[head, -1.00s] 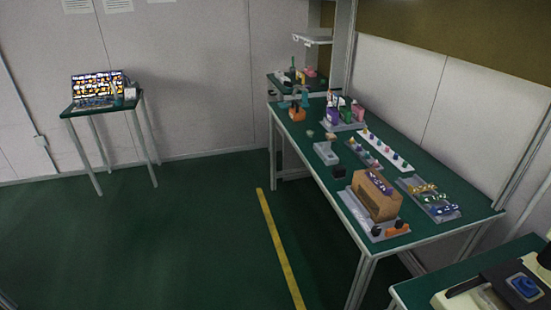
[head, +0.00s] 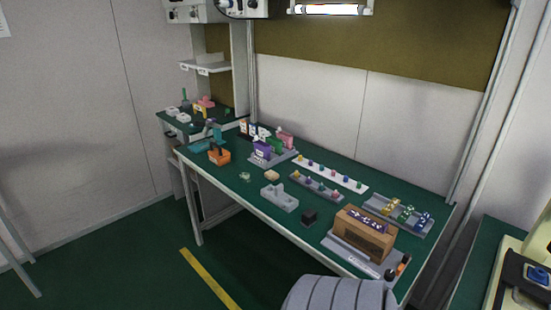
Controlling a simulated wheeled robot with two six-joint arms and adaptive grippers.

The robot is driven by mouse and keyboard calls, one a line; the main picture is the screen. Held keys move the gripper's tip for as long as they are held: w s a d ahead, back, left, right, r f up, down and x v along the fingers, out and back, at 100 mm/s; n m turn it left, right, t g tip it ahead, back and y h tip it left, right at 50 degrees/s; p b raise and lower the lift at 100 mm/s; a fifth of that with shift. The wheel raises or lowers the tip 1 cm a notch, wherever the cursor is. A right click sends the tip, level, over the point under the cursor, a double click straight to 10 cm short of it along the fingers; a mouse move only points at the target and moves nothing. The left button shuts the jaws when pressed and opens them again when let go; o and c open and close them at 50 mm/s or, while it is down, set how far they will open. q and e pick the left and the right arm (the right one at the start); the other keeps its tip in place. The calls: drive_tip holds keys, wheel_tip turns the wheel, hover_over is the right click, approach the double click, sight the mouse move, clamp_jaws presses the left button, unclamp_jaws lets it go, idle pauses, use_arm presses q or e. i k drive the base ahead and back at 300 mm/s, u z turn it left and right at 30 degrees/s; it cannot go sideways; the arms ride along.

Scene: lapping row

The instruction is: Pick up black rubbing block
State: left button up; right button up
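A small black block (head: 310,217), which looks like the black rubbing block, sits on the green bench top near its front edge. It stands between the light grey tray (head: 279,198) on its left and the brown box (head: 362,233) on its right, apart from both. Nothing holds it. Neither of my grippers shows in the head view. A ribbed grey rounded part, seemingly my own arm, fills the bottom edge and hides a bit of the bench's near corner.
The green bench (head: 250,166) carries a white strip of small knobs (head: 330,174), a grey holder of coloured pieces (head: 268,155), an orange caddy (head: 219,155) and a rack of coloured parts (head: 400,213). A yellow floor line (head: 210,279) runs in front. Another table (head: 480,255) stands at right.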

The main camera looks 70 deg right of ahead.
sight(308, 218)
drive_tip(key=z, duration=0.25)
drive_tip(key=i, duration=1.05)
drive_tip(key=z, duration=1.55)
drive_tip(key=i, duration=0.8)
drive_tip(key=z, duration=0.75)
